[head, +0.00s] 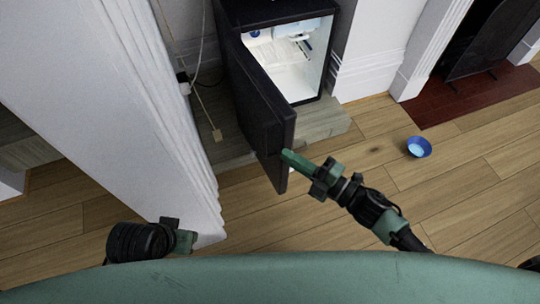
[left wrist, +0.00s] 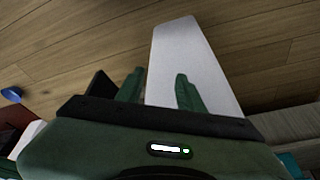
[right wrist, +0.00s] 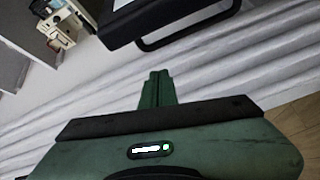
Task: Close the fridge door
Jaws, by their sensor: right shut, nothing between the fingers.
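The small black fridge (head: 275,12) stands at the top centre of the head view. Its door (head: 258,110) is wide open, swung toward me, and the lit white interior (head: 296,70) shows. My right gripper (head: 287,155) is shut and empty, its fingertips at the door's free edge on the right, interior side. I cannot tell whether they touch it. The right wrist view shows its fingers (right wrist: 157,88) together. My left gripper (head: 185,240) is low at the left, away from the fridge. In the left wrist view its fingers (left wrist: 160,92) are apart.
A blue bowl (head: 419,147) lies on the wooden floor right of my right gripper. A white wall end (head: 150,110) stands left of the fridge, with a hanging cord and plug (head: 216,134) between. A fireplace with a dark red hearth (head: 465,97) is at the right.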

